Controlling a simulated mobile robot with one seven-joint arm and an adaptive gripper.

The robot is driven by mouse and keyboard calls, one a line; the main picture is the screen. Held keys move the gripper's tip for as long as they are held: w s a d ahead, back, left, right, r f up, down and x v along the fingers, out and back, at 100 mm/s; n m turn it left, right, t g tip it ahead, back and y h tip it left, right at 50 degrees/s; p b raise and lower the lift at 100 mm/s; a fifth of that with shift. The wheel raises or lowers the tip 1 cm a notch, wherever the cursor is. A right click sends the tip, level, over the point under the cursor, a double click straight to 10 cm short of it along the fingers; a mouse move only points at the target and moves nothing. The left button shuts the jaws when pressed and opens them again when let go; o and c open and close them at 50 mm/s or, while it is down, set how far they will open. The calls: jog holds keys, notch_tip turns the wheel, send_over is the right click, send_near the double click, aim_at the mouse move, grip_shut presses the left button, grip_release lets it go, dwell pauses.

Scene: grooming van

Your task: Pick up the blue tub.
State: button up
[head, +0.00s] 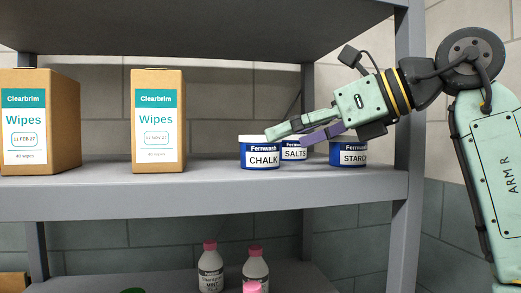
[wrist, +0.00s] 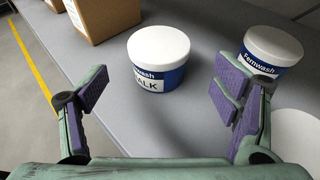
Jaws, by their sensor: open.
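Three blue tubs with white lids stand upright on the grey shelf (head: 210,182). The tub labelled CHALK (head: 260,153) is at the front left; it also shows in the wrist view (wrist: 158,62), ahead of and between my open fingers. The SALTS tub (head: 293,154) is behind it to the right, partly hidden by my fingers. The STARCH tub (head: 348,158) is further right, below my gripper's body. My gripper (head: 285,137) is open and empty, reaching in from the right; its fingertips (wrist: 158,86) are close to the CHALK tub.
Two cardboard wipes boxes (head: 158,125) (head: 38,125) stand left on the same shelf. In the wrist view, another tub (wrist: 270,50) stands close beyond my right finger. An upper shelf (head: 200,25) hangs overhead, with a post (head: 408,110) at right. Bottles (head: 210,270) stand below.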

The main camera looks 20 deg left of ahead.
aim_at(260, 151)
jog(key=x, duration=0.2)
jog(key=p+x, duration=0.1)
jog(key=x, duration=0.2)
jog(key=shift+a+r, duration=0.15)
jog(key=shift+r, duration=0.05)
jog(key=c, duration=1.3)
jog(key=shift+o, duration=0.2)
jog(key=shift+r, duration=0.1)
